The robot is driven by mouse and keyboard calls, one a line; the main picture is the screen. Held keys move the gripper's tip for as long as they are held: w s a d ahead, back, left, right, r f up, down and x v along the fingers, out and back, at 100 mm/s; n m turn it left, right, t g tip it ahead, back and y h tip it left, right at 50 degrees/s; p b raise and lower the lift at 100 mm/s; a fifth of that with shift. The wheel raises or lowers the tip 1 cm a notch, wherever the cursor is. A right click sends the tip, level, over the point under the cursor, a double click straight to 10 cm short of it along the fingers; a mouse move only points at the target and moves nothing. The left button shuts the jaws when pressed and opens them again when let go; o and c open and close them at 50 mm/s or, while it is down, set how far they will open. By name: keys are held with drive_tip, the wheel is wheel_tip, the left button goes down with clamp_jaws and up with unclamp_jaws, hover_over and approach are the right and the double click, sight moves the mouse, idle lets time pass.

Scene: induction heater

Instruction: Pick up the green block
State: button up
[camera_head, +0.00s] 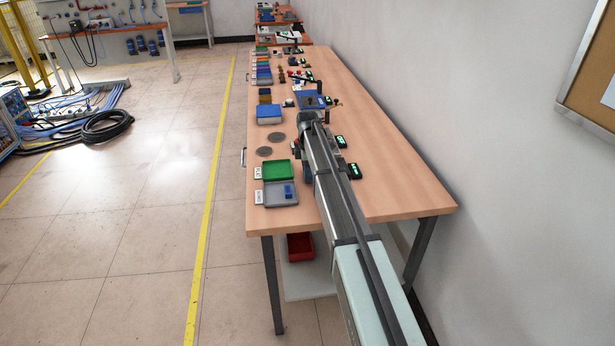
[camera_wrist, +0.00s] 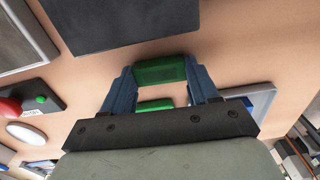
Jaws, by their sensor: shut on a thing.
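In the wrist view, my gripper (camera_wrist: 161,76) is shut on a green block (camera_wrist: 160,70), with a blue-grey finger on each side of it. A second green piece (camera_wrist: 155,105) shows between the fingers, nearer the palm; I cannot tell whether it is apart from the held block. The held block appears over the tan tabletop, but its height is unclear. In the head view, my arm reaches along the table, and the fingers and held block cannot be made out.
On the table (camera_head: 370,190) are a green tray (camera_head: 277,171), a grey tray (camera_head: 272,201) with blue pieces, two grey discs (camera_head: 277,137) and a blue container (camera_head: 269,112). The wrist view shows a dark plate (camera_wrist: 130,20) and a red-and-green-button box (camera_wrist: 48,94). The table's front right is clear.

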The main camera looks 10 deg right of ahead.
drive_tip(key=shift+c, duration=0.5)
drive_tip(key=shift+r, duration=0.1)
